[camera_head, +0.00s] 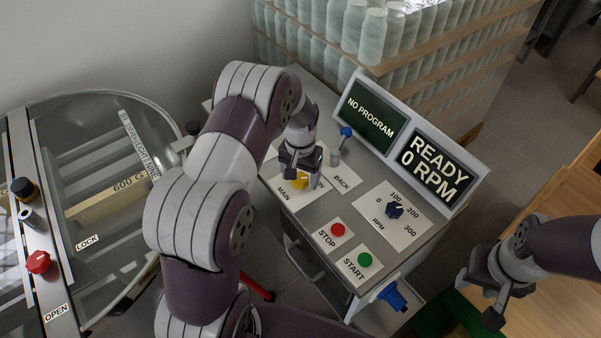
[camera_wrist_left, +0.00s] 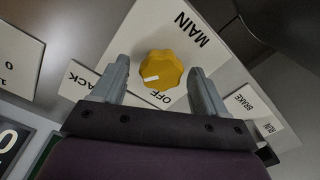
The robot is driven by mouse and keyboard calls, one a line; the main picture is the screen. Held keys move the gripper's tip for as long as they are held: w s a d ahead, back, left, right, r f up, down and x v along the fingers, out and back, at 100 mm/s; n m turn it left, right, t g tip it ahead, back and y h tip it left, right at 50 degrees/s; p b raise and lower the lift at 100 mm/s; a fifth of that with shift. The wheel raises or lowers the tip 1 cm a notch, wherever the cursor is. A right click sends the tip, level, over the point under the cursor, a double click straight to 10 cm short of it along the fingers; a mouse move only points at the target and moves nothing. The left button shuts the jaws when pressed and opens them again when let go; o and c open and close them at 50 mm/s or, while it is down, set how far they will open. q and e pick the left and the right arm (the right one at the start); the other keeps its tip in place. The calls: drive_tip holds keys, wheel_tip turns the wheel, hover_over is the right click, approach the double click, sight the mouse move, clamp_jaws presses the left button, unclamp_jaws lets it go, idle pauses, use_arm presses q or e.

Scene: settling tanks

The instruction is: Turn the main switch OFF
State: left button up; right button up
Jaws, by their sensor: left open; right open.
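The main switch is a yellow scalloped knob (camera_wrist_left: 161,70) with a white pointer mark, on a white plate lettered MAIN and OFF. In the left wrist view the white mark lies on the knob's lower left side, near the OFF lettering. In the head view the yellow knob (camera_head: 299,185) shows partly under my left gripper (camera_head: 303,178). My left gripper (camera_wrist_left: 158,82) is open, its two fingers on either side of the knob with gaps visible; contact is not clear. My right gripper (camera_head: 483,296) is open and empty, right of the panel.
Displays read NO PROGRAM and READY 0 RPM (camera_head: 437,165). A round glass-lidded tank (camera_head: 110,200) stands left.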

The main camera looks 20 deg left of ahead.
use_arm(q)
drive_tip(key=shift+w, duration=0.1)
drive_tip(key=shift+a, duration=0.1)
drive_tip(key=shift+c, duration=1)
drive_tip(key=c, duration=0.9)
drive_tip(key=shift+o, duration=0.2)
